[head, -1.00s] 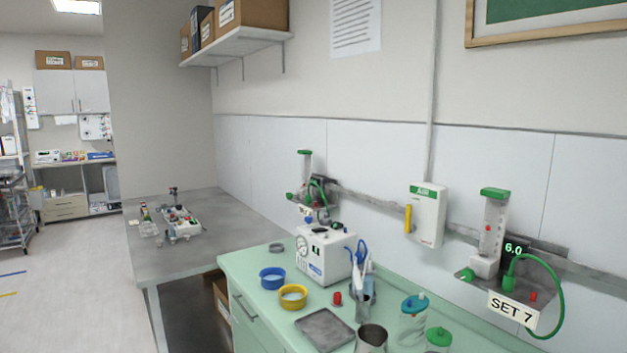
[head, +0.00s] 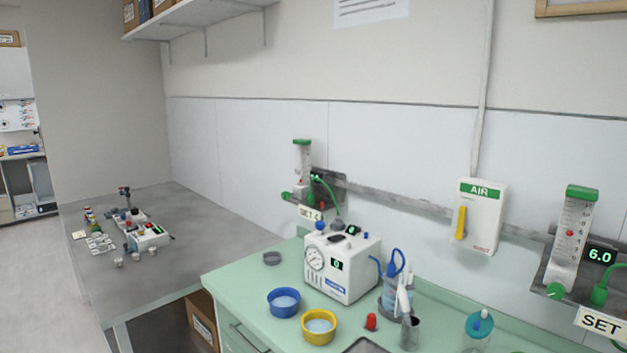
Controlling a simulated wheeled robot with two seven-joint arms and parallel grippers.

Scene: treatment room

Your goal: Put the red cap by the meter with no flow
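A small red cap (head: 371,322) stands on the green counter (head: 255,313), right of the yellow bowl. A flow meter with a green top (head: 302,158) is on the wall rail at the middle; its label is partly hidden by the white machine and I cannot read a number on its display. A second flow meter (head: 572,235) is at the right edge. Its display (head: 600,256) reads 6.0, a red ball shows in its tube, and its SET label is cut off. Neither of my grippers is in view.
A white machine (head: 340,270), blue bowl (head: 284,302), yellow bowl (head: 319,327), tool holder (head: 395,300), metal cup (head: 410,333) and blue-topped bottle (head: 478,331) crowd the counter. A white AIR box (head: 477,216) hangs between the meters. A grey table (head: 190,240) stands left.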

